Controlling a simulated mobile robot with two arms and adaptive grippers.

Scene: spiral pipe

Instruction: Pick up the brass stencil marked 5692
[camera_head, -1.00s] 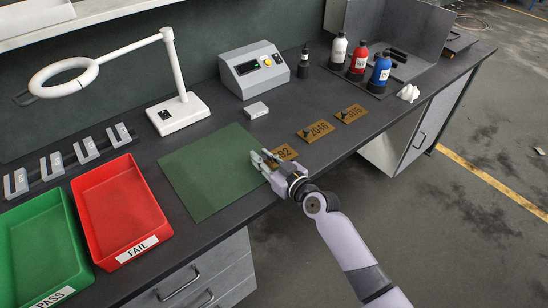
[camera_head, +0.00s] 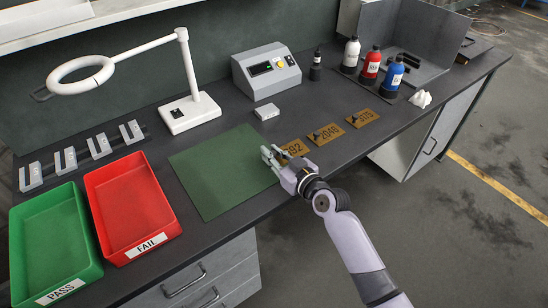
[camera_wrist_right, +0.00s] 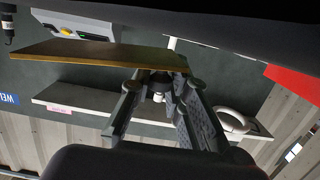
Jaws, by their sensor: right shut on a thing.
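The brass stencil (camera_head: 296,148) closest to my right gripper shows only its last digits, ending in 92. The rest of its number is hidden by the gripper. My right gripper (camera_head: 272,157) is shut on this stencil at the right edge of the green mat. In the right wrist view the brass plate (camera_wrist_right: 100,53) shows nearly edge-on, held at one end between the fingers (camera_wrist_right: 160,82). Two more brass stencils lie on the bench to the right: one marked 2046 (camera_head: 327,134) and one (camera_head: 364,118) whose number ends in 75. My left gripper is not in view.
The green mat (camera_head: 215,170) is bare. A red FAIL tray (camera_head: 135,205) and a green PASS tray (camera_head: 50,240) stand to its left. A white ring lamp (camera_head: 190,110), a grey control box (camera_head: 265,70) and several bottles (camera_head: 370,65) stand behind.

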